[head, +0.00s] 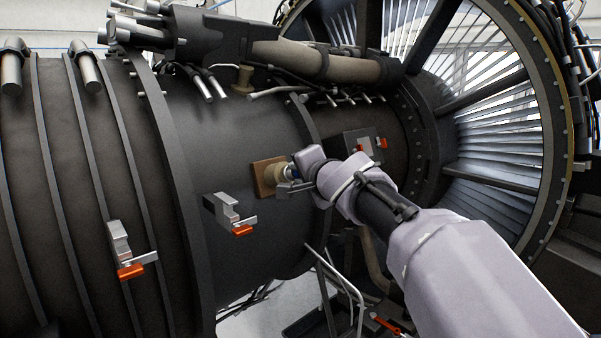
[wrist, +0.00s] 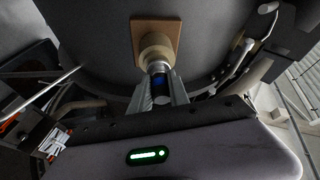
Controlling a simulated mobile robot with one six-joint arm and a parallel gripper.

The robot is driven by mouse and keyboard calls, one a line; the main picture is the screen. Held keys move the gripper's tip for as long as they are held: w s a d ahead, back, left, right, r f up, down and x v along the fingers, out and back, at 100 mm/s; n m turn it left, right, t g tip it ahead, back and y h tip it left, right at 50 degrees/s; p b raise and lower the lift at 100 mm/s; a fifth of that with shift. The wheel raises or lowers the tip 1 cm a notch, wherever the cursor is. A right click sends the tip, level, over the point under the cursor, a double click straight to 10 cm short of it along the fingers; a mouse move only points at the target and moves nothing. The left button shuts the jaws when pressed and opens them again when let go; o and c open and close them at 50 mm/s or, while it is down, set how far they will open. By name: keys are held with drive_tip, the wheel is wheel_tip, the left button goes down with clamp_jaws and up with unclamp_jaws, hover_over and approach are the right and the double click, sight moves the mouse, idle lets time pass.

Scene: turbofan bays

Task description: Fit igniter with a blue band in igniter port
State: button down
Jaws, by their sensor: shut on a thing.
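The igniter (wrist: 158,70) with its blue band is between my gripper's fingers in the wrist view, with its far end at the igniter port (wrist: 156,46). The port is a tan round boss on a square tan plate on the dark engine casing. My gripper (wrist: 158,88) is shut on the igniter, lined up with the port.
Brackets with orange-red ends stick out of the casing at the left (head: 125,250), below the port (head: 231,214) and right of it (head: 380,143). Pipes run above the port (head: 315,62). In the wrist view a thin rod (wrist: 40,74) and tubes lie to the sides.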

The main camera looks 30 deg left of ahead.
drive_tip(key=shift+w+a+f, duration=0.1)
drive_tip(key=shift+a+f, duration=0.05)
drive_tip(key=shift+a, duration=0.2)
idle(0.6)
drive_tip(key=c, duration=1.2)
unclamp_jaws()
drive_tip(key=shift+a, duration=0.1)
drive_tip(key=shift+o, duration=0.2)
drive_tip(key=b+v, duration=0.5)
drive_tip(key=v, duration=1.2)
drive_tip(key=shift+d, duration=0.25)
drive_tip(key=shift+f, duration=0.1)
